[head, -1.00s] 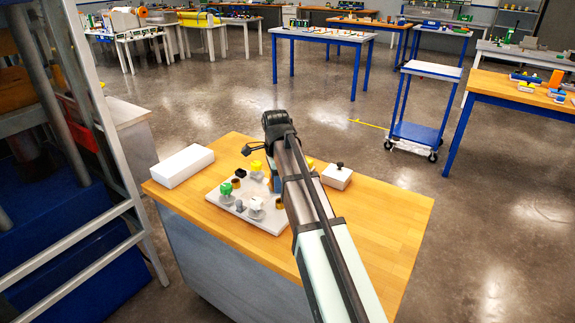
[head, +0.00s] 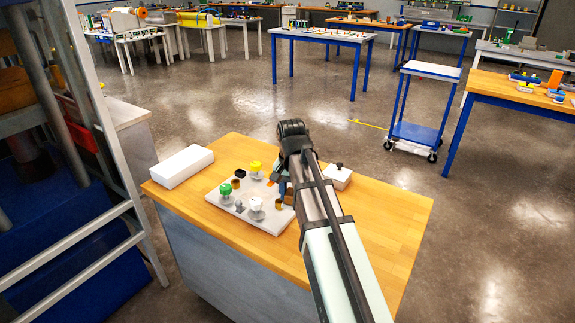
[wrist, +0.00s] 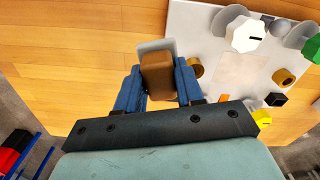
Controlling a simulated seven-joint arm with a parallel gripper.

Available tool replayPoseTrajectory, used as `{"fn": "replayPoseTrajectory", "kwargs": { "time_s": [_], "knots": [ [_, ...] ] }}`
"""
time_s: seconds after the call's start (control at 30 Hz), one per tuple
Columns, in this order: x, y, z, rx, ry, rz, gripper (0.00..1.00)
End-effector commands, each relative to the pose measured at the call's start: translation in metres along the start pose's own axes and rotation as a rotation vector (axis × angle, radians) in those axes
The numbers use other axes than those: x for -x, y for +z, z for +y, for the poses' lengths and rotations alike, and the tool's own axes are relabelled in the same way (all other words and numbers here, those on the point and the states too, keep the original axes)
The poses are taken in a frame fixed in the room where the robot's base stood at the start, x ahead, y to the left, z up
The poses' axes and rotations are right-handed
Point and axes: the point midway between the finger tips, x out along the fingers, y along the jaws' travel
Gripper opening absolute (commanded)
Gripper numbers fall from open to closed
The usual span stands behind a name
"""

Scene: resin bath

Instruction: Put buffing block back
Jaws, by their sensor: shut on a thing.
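My gripper (wrist: 158,88) has blue fingers shut on a brown block (wrist: 157,75), seemingly the buffing block, in the wrist view. A pale grey flat piece shows behind the block; I cannot tell whether it belongs to it. In the wrist view, the block is beside the left edge of the light grey board (wrist: 195,35). In the head view, my gripper (head: 284,190) is over the board's right part, and my arm hides part of the board and bench. A paler square patch (wrist: 240,74) shows on the board.
The board carries a white knob (wrist: 245,34), a green knob (head: 225,189), a yellow knob (head: 255,166) and brass rings (wrist: 283,77). A long white box (head: 182,166) lies left on the wooden bench (head: 385,215). A white lidded box (head: 338,177) stands behind my arm. The bench's right is clear.

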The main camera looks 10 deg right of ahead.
Motion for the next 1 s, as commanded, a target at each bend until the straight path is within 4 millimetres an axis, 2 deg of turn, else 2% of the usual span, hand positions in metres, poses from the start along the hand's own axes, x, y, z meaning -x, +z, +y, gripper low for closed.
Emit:
{"fn": "replayPoseTrajectory", "kwargs": {
  "time_s": [0.17, 0.47, 0.77, 1.0],
  "knots": [
    [0.002, -0.018, 0.000, 0.056, 0.000, 0.000, 0.09],
    [0.005, -0.056, -0.012, -0.095, 0.000, 0.000, 0.09],
    [0.009, -0.101, -0.029, -0.337, 0.000, -0.001, 0.09],
    [0.012, -0.157, -0.050, -0.661, 0.000, 0.000, 0.09]
  ]
}}
